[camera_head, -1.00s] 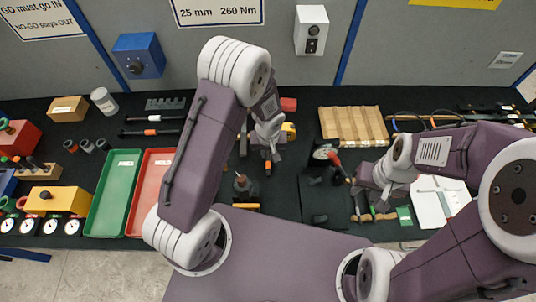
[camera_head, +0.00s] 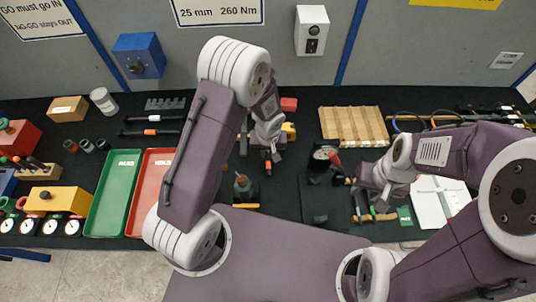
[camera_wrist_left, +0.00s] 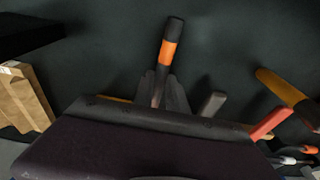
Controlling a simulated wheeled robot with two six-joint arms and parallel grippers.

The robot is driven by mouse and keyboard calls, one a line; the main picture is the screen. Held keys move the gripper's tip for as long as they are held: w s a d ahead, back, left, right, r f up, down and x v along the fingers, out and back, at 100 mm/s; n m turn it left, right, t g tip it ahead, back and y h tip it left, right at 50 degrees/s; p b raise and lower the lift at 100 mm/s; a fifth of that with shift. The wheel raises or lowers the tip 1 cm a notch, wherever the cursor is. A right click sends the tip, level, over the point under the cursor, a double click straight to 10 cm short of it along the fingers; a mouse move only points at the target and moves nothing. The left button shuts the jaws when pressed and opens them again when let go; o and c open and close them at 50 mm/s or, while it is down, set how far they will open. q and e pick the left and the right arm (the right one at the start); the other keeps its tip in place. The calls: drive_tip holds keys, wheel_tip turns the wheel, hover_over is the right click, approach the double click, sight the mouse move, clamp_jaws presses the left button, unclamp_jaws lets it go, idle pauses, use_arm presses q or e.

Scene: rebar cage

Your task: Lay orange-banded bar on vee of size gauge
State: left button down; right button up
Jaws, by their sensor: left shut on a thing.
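My left gripper (camera_head: 268,155) hangs over the middle of the black table and is shut on the orange-banded bar (camera_head: 268,167). In the left wrist view the bar (camera_wrist_left: 168,48) shows a black end, an orange band and a greyish shaft running down between the fingers (camera_wrist_left: 158,95). The bar's other end is hidden by my gripper body. I cannot pick out the size gauge or its vee with certainty. My right gripper (camera_head: 376,188) is over the right part of the table; its finger opening is unclear and it holds nothing I can make out.
A green tray (camera_head: 114,193) and a red tray (camera_head: 148,193) lie at left. More banded bars (camera_head: 152,118) lie behind them. A slatted wooden rack (camera_head: 353,126) stands at back right. A round dial (camera_head: 323,154) and small tools lie between my grippers. A white board (camera_head: 440,204) lies right.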

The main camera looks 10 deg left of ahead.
sight(268, 154)
idle(0.6)
use_arm(q)
wheel_tip(268, 154, up, 10)
drive_tip(key=shift+p, duration=0.35)
